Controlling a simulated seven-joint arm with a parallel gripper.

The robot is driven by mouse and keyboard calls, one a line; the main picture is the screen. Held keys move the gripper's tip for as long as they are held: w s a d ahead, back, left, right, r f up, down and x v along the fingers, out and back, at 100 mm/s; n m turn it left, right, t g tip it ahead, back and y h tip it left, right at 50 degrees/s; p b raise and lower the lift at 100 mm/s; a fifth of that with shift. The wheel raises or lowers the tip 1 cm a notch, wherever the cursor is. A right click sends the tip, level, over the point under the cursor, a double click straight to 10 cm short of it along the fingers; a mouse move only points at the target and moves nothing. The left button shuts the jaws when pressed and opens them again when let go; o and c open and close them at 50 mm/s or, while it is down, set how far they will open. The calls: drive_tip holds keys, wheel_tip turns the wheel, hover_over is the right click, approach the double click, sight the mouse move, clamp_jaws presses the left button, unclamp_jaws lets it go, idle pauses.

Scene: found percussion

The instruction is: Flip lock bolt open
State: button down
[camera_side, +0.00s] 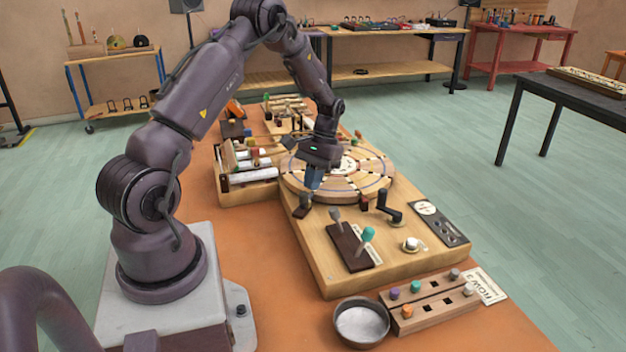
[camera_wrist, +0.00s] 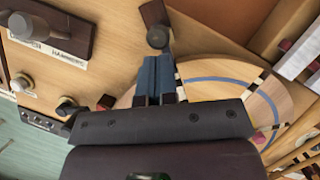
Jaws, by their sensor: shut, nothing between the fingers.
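What looks like the lock bolt (camera_side: 302,212) is a small dark wooden piece with a grey knob, on the wooden board beside the round disc. In the wrist view the dark piece (camera_wrist: 153,12) lies at the top centre, with its round grey knob (camera_wrist: 158,37) on the near end. My gripper (camera_side: 311,192) points down over it, its blue fingers shut and empty. In the wrist view the fingertips (camera_wrist: 156,58) are right at the knob; I cannot tell whether they touch it. In the side view the fingers partly hide the bolt.
The round wooden disc (camera_side: 366,186) lies right behind the fingers. A dark base with two levers (camera_side: 349,247), a black crank (camera_side: 388,207) and a silver knob (camera_side: 410,244) stand on the board. A metal bowl (camera_side: 361,334) and a peg block (camera_side: 432,300) are in front.

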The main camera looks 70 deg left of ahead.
drive_tip(key=shift+s+d, duration=0.85)
drive_tip(key=shift+w+a, duration=0.3)
drive_tip(key=shift+w, duration=0.2)
drive_tip(key=shift+w+a, duration=0.75)
drive_tip(key=shift+w, duration=0.35)
drive_tip(key=v, duration=1)
drive_tip(key=shift+a, duration=0.1)
